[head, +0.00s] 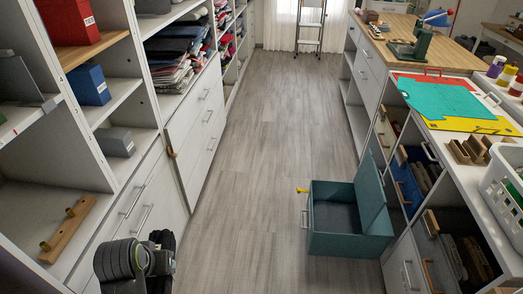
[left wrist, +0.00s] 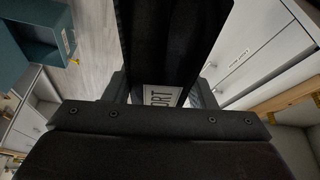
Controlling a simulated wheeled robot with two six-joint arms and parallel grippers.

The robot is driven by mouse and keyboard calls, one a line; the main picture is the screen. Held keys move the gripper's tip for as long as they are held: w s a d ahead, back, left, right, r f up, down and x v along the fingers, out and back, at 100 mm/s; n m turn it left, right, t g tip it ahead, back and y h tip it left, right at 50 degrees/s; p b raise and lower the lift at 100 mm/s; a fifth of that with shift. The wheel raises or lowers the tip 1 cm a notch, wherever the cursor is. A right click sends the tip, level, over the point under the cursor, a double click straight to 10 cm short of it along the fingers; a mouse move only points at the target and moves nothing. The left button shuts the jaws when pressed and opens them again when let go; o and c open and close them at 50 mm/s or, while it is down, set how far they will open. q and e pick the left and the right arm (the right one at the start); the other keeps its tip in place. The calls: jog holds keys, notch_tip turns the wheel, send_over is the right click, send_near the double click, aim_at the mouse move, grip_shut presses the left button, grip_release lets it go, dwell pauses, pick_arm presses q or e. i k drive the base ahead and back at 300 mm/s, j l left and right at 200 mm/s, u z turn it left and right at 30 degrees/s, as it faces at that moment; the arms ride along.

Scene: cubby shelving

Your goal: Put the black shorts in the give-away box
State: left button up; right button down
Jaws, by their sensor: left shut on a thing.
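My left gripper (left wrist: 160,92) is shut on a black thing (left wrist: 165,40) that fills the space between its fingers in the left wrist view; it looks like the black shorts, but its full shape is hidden.
Cubby shelving (head: 98,100) with folded clothes (head: 175,50) and drawers (head: 205,120) lines the left. A workbench with cubbies (head: 405,195) lines the right, close beside the teal box. A stepladder (head: 311,25) stands at the far end. The floor (head: 265,130) between is clear.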

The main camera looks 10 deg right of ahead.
aim_at(331, 223)
jog(key=i+z, duration=0.4)
jog(key=i+j+z, duration=0.15)
jog(key=z, duration=0.25)
jog(key=i+j+z, duration=0.55)
jog(key=z, duration=0.2)
jog(key=i+j+z, duration=0.55)
jog(key=j+z, duration=0.3)
jog(key=j, duration=0.2)
jog(key=i+j+z, duration=0.15)
jog(key=j+z, duration=0.15)
jog(key=j, duration=0.15)
